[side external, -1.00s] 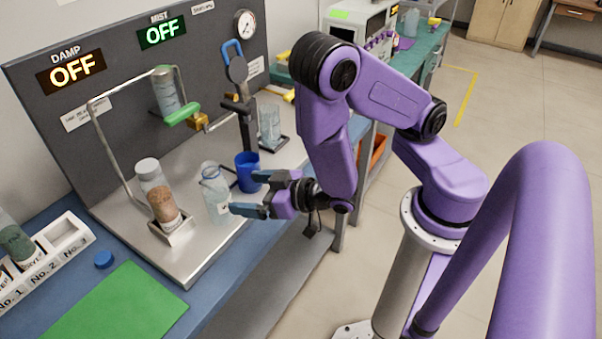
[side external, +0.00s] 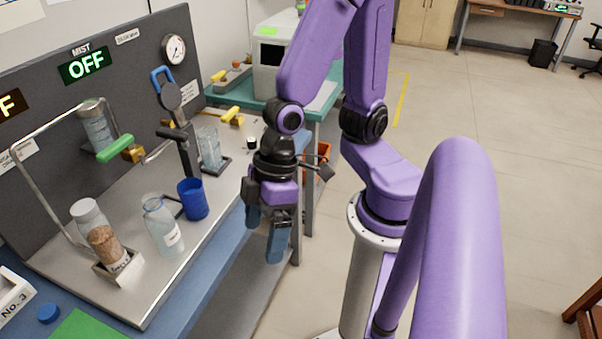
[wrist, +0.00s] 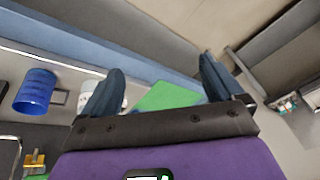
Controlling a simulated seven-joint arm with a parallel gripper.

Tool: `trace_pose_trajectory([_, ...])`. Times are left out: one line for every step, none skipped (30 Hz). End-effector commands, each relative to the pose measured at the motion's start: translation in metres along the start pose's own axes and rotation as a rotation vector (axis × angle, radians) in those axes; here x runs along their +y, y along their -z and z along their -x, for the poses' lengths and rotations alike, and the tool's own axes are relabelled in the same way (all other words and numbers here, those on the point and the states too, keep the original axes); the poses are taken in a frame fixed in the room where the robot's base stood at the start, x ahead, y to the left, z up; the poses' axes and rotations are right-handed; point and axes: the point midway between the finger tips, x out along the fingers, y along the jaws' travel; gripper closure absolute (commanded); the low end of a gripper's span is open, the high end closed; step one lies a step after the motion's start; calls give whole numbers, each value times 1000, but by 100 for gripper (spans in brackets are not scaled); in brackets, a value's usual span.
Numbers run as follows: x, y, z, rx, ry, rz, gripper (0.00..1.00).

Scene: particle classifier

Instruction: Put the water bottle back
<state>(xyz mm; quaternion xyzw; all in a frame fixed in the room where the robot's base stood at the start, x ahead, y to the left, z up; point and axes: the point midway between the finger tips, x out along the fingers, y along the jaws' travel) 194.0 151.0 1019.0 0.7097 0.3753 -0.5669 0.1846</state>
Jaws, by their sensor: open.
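The clear water bottle (side external: 163,228) with a white label stands upright on the steel work plate, left of the blue cup. It has no cap on. My gripper (side external: 265,237) is open and empty, pointing down off the front edge of the bench, to the right of the bottle and apart from it. In the wrist view my gripper (wrist: 160,82) shows both fingers spread. A whitish thing, probably the bottle (wrist: 92,103), is partly hidden behind the left finger there.
A blue cup (side external: 193,198) stands between bottle and gripper. A jar of brown grains (side external: 103,243) sits in a holder at left. A clear beaker (side external: 209,148) stands behind. A blue cap (side external: 48,313) and green mat (side external: 88,326) lie at the front left.

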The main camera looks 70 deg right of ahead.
Motion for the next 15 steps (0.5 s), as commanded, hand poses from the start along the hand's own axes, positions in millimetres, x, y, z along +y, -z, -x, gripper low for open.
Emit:
trace_pose_trajectory([1, -9, 14, -34, -3, 48, 6])
trace_pose_trajectory([3, -16, 22, -61, -9, 76, 6])
trace_pose_trajectory([6, -24, 31, -96, -20, 111, 6])
trace_pose_trajectory([8, -30, 38, -120, -30, 135, 6])
trace_pose_trajectory([11, -36, 45, -142, -40, 158, 6])
trace_pose_trajectory([15, -44, 53, -171, -53, 184, 6])
trace_pose_trajectory([18, -49, 58, -191, -64, 202, 6])
trace_pose_trajectory([21, -53, 63, -209, -74, 217, 6])
trace_pose_trajectory([24, -58, 69, -228, -86, 233, 6])
trace_pose_trajectory([26, -62, 73, -242, -95, 243, 6])
trace_pose_trajectory([28, -64, 76, -253, -102, 252, 6])
trace_pose_trajectory([30, -68, 79, -266, -109, 260, 6])
trace_pose_trajectory([31, -69, 81, -273, -114, 265, 6])
trace_pose_trajectory([32, -70, 82, -278, -117, 269, 6])
trace_pose_trajectory([33, -72, 84, -282, -120, 272, 6])
